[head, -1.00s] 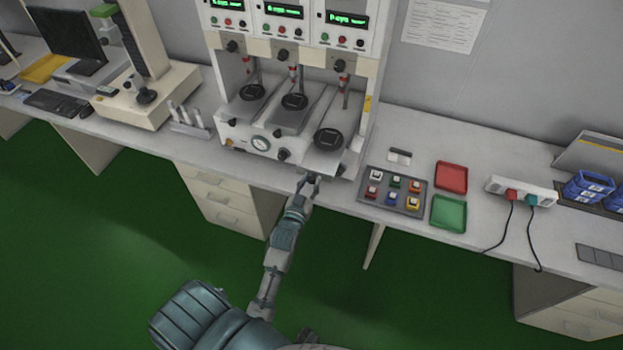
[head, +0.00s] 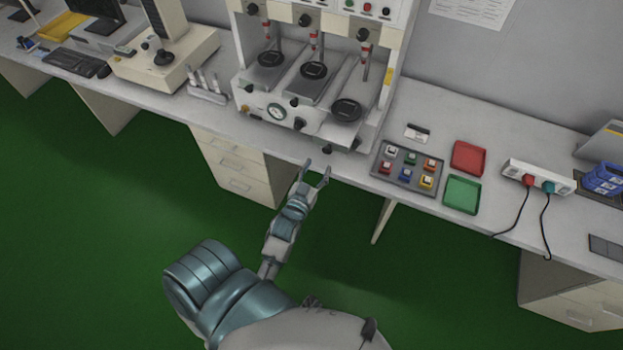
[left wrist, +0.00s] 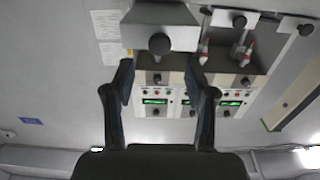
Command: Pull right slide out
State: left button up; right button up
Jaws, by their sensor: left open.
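The right slide (head: 343,127) of the white test machine carries a round black disc (head: 346,110). It sits farther out toward me than the middle slide (head: 305,86) and the left slide (head: 262,74). A dark knob (head: 327,148) is on its front. My left gripper (head: 316,168) is open and empty, just in front of the knob and apart from it. In the left wrist view, the slide's front (left wrist: 160,30) and knob (left wrist: 160,44) lie ahead, between and beyond the open fingers (left wrist: 161,78). My right gripper is not in view.
A grey tray of coloured switches (head: 407,166), a red tray (head: 468,158), a green tray (head: 462,195) and a power strip (head: 538,177) lie to the right on the bench. A beige device (head: 165,66) stands left. Green floor (head: 120,220) is clear in front.

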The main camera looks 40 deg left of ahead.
pick_arm(q)
jog(key=v, duration=0.5)
dwell(0.4)
jog(key=s+d+f+m+g+h, duration=0.1)
jog(key=d+f+g+h, duration=0.2)
jog(key=f, duration=1.2)
jog(key=s+d+f+m+g+h, duration=0.1)
jog(key=d+f+g, duration=0.3)
jog(key=f, duration=1)
jog(key=s+d+f+m+g+h, duration=0.1)
jog(key=s+d+f+g, duration=0.1)
jog(key=s+f, duration=0.55)
jog(key=s+d+f+m+g, duration=0.15)
jog(key=s+f, duration=0.35)
jog(key=f, duration=0.5)
jog(key=s+a+f+g, duration=0.2)
jog(key=s+f, duration=0.3)
jog(key=s, duration=0.6)
jog(key=s+a+f+g, duration=0.1)
jog(key=s+f+g, duration=0.3)
jog(key=s, duration=0.7)
jog(key=shift+a+f+m+y, duration=0.3)
jog(key=shift+a+f+m, duration=0.05)
jog(key=shift+f, duration=0.45)
